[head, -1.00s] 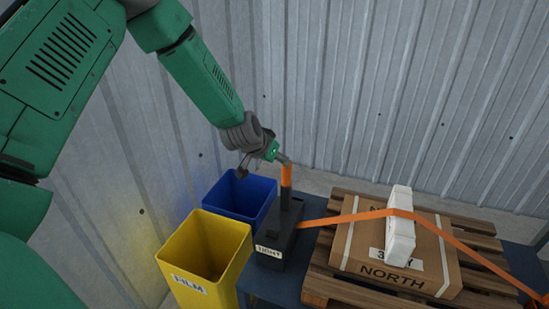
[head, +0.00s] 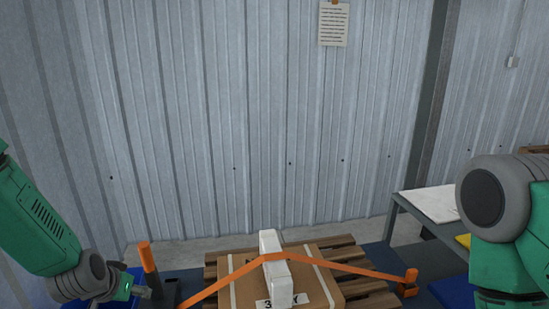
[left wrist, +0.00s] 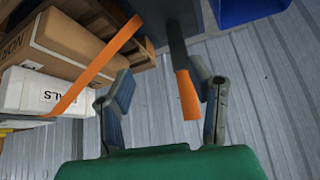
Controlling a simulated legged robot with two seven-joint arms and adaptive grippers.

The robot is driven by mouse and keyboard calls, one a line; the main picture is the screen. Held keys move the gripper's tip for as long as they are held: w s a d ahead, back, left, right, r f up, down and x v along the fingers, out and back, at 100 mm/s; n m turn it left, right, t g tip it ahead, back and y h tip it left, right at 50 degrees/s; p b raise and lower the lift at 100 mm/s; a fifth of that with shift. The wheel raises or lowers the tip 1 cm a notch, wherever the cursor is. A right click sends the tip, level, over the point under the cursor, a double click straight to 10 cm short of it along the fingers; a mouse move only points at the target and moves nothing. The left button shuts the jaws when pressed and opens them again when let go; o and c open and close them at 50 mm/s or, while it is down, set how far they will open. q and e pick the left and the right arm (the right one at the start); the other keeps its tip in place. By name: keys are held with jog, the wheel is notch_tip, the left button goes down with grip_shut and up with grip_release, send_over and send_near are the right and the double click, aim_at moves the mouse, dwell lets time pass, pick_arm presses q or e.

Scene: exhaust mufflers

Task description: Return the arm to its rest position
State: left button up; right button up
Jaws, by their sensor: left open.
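My left gripper (head: 143,292) is at the bottom left of the head view, next to an orange-tipped lever handle (head: 147,258). The left wrist view shows its two fingers spread (left wrist: 163,88), with the orange grip (left wrist: 187,95) in front of the gap between them, nearer the right finger. The fingers are not closed on it. I cannot tell whether either touches it. My left arm (head: 38,225) reaches in from the left. My right arm (head: 500,225) shows at the right edge; its gripper is out of view.
An orange strap (head: 340,264) runs over a white block (head: 275,265) on a cardboard box (head: 320,288) on a wooden pallet (head: 345,256). A second orange-tipped post (head: 411,277) stands right. The corrugated wall (head: 270,130) stands behind.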

pick_arm(q)
jog(key=s+d+f+g+b, duration=0.3)
jog(key=s+d+f+b, duration=0.15)
jog(key=s+f, duration=1.1)
jog(key=s+d+f+g+b, duration=0.1)
jog(key=s+f, duration=0.1)
jog(key=s, duration=0.6)
jog(key=s+d+f+g+b, duration=0.1)
jog(key=s+d+f+g, duration=0.1)
jog(key=s, duration=0.7)
jog(key=shift+s+f+m+b, duration=0.25)
jog(key=shift+f+m+b, duration=0.15)
jog(key=shift+f, duration=0.35)
jog(key=shift+w, duration=0.1)
